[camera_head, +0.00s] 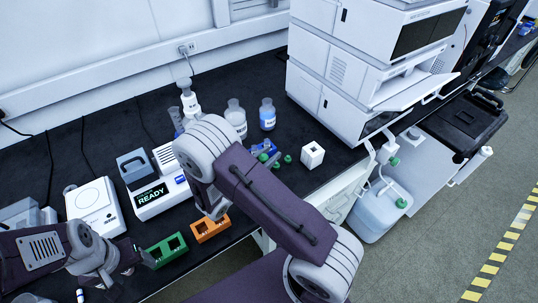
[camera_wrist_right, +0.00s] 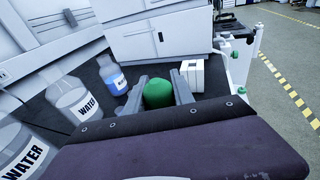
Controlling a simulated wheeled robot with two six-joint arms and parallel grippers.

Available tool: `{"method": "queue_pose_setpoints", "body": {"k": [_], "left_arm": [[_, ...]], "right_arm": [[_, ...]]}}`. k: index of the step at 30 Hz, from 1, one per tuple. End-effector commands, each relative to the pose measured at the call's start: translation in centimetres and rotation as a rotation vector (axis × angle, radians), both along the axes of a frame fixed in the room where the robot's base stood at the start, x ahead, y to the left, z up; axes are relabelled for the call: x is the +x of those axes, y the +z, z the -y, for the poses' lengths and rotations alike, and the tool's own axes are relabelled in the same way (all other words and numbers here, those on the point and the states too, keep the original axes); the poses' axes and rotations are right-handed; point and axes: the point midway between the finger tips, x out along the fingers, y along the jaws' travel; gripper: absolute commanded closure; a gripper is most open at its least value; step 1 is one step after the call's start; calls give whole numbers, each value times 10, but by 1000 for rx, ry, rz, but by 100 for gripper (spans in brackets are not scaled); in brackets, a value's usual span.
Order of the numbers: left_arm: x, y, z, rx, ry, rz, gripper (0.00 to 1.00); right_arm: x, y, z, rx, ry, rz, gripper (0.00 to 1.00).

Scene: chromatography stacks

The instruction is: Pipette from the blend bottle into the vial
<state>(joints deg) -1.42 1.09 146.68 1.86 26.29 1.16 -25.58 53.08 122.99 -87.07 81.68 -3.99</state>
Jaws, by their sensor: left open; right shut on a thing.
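My right gripper (camera_wrist_right: 159,82) is shut on a green rounded thing (camera_wrist_right: 158,97) between its two grey fingers. Only the top of this thing shows, so I cannot tell whether it is a pipette. I cannot tell which bottle is the blend. My left gripper (camera_head: 147,258) is open and empty beside a green block (camera_head: 168,250). A small vial-like thing (camera_head: 80,296) shows at the lower left.
An orange block (camera_head: 211,228) sits at the bench's front edge. A device reading READY (camera_head: 152,196) and a white balance (camera_head: 94,206) stand left. Small green caps (camera_head: 288,159) and a white cube (camera_head: 312,155) lie right of my forearm. The instrument stack (camera_head: 350,62) stands behind.

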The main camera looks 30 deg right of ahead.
Motion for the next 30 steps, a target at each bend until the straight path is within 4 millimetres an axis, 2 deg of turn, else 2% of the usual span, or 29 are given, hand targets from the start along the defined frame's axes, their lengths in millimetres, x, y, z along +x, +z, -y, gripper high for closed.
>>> {"method": "queue_pose_setpoints", "body": {"k": [11,30], "left_arm": [[0,4,0,0,0,0,32],[0,54,0,0,0,0,32]], "right_arm": [[0,4,0,0,0,0,77],[0,60,0,0,0,0,77]]}}
